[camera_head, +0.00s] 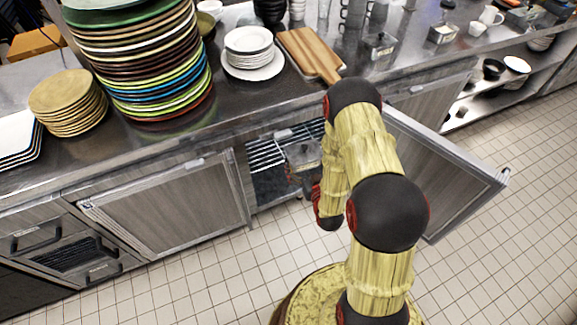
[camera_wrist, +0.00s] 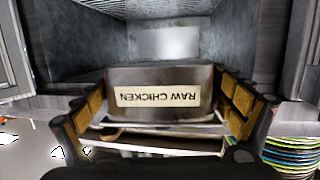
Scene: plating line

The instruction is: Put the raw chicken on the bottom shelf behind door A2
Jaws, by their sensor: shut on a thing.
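The raw chicken container (camera_wrist: 160,78) is a grey box whose "RAW CHICKEN" label reads upside down in the wrist view. My gripper (camera_wrist: 166,104) is shut on it, with yellow-padded fingers at both sides. In the head view the container (camera_head: 303,154) is at the opening of the open cabinet, partly hidden by my arm. A wire shelf (camera_head: 268,155) shows inside this cabinet. Its door (camera_head: 445,170) stands swung open to the right. I cannot read any door label, so I cannot tell whether it is A2. The cabinet's lower inside is dark and partly hidden.
A shut door (camera_head: 165,205) is left of the opening. The steel counter (camera_head: 230,105) above carries a tall plate stack (camera_head: 155,65), white plates (camera_head: 250,52) and a cutting board (camera_head: 310,53). The tiled floor (camera_head: 190,285) in front is clear apart from my base.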

